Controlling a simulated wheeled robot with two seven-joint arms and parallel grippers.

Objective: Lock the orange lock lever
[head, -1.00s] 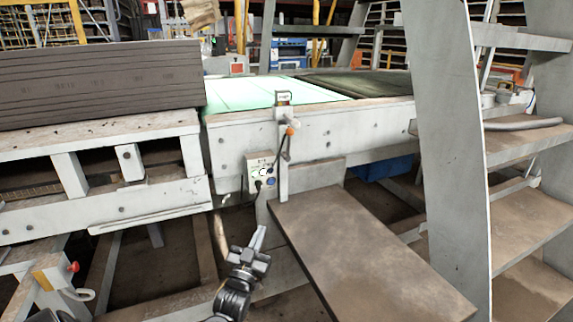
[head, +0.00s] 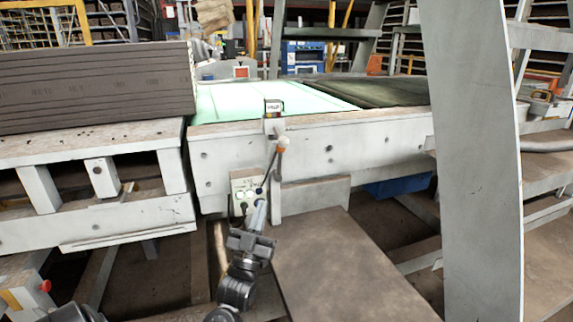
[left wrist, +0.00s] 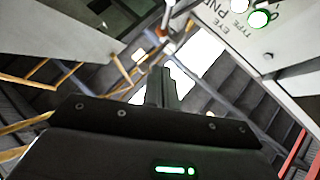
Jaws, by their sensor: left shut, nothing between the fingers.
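The orange lock lever (head: 283,142) is on the front of the white machine frame, on a post. Its orange knob is at the top and its dark rod slants down and left. A small orange-red patch near the top of the left wrist view may be its knob, but I cannot be sure. My left gripper (head: 261,205) is shut and empty, pointing up. Its tips are below the knob, overlapping the lower front of the control box in the picture; I cannot tell whether they touch anything. The closed fingers also show in the left wrist view (left wrist: 161,88). My right gripper is not in view.
A small control box (head: 243,188) with round buttons sits left of the lever. A brown step plate (head: 340,265) is below right, and a grey upright (head: 470,160) stands further right. A green-lit surface (head: 265,95) is behind.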

